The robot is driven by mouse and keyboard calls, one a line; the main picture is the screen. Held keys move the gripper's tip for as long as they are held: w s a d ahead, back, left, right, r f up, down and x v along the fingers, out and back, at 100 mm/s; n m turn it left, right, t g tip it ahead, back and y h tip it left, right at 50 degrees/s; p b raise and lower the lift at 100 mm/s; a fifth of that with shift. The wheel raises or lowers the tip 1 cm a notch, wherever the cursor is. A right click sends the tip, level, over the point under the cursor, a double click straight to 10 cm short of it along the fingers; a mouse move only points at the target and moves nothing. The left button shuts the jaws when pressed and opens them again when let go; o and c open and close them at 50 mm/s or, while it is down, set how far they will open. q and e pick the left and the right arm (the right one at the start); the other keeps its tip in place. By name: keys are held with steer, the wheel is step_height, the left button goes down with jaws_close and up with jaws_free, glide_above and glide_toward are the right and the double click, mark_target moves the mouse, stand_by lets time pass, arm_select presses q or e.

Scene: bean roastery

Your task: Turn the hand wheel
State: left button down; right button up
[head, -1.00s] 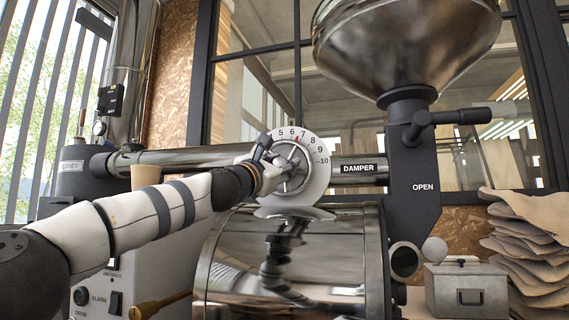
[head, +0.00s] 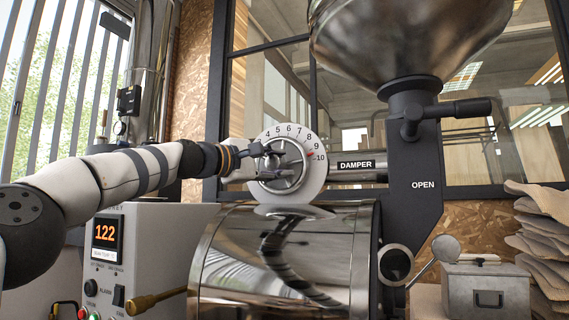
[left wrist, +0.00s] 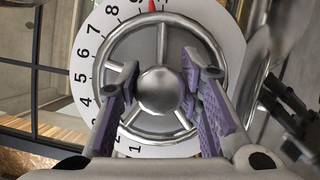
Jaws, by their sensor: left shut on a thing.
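The silver hand wheel (head: 301,172) is mounted at the centre of a white numbered dial (head: 316,181) above the roaster drum. A red mark (head: 310,154) shows on the dial between 9 and 10. My left gripper (head: 272,162) reaches in from the left and is shut on the wheel. In the left wrist view the wheel's rim (left wrist: 205,45) and spokes fill the middle. There, the purple-padded fingers of my left gripper (left wrist: 161,72) lie on either side of the round hub (left wrist: 160,91). My right gripper is out of sight.
The shiny drum (head: 240,270) is right below the dial. The DAMPER pipe (head: 375,177) and a dark column (head: 418,205) with a lever stand to the right. A control box (head: 150,245) showing 122 is at lower left. A brass handle (head: 150,302) sticks out by the drum.

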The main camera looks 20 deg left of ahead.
arm_select(q)
steer(key=shift+r+m, duration=0.1)
steer(key=shift+m, duration=0.6)
steer(key=shift+r+m+g, duration=0.1)
steer(key=shift+m+g, duration=0.2)
steer(key=c, duration=1.1)
jaws_free()
steer(key=shift+w, duration=0.1)
steer(key=shift+f, duration=0.2)
steer(key=v, duration=1.2)
steer(key=shift+d+r, duration=0.1)
